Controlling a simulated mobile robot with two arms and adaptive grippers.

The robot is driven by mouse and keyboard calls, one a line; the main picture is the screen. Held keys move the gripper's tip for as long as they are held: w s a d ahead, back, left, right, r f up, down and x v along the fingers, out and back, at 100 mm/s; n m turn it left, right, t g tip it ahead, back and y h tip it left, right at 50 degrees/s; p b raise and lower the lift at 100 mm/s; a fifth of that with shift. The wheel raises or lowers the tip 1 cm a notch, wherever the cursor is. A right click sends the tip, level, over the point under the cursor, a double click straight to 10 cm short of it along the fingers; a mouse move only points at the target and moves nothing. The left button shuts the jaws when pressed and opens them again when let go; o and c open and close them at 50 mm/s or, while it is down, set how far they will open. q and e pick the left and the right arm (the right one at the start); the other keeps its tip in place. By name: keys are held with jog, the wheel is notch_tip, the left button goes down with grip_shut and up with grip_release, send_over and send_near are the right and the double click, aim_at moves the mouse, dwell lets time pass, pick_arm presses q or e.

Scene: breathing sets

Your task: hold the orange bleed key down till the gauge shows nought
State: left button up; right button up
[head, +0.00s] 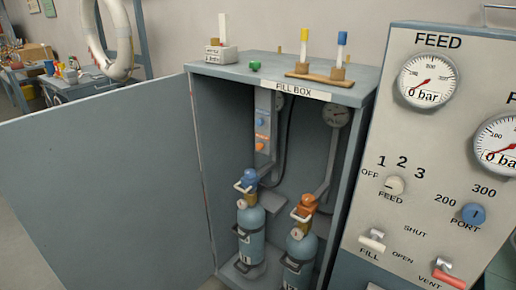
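The small orange key (260,146) is on a narrow grey panel (264,128) inside the open fill box (293,88). A blue key (260,121) sits above it on the same panel. I cannot tell whether the orange key is pressed. A round gauge (336,115) is at the upper right inside the box, and another gauge (278,102) shows partly behind the panel. Their needles are too small to read. Neither of my grippers is in view.
Two cylinders stand in the box, with a blue valve (249,182) and an orange valve (306,206). The open door (100,190) spreads left. The control panel (400,160) at right has a FEED gauge (427,79) reading 0 bar. A wooden stand (318,78) is on top.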

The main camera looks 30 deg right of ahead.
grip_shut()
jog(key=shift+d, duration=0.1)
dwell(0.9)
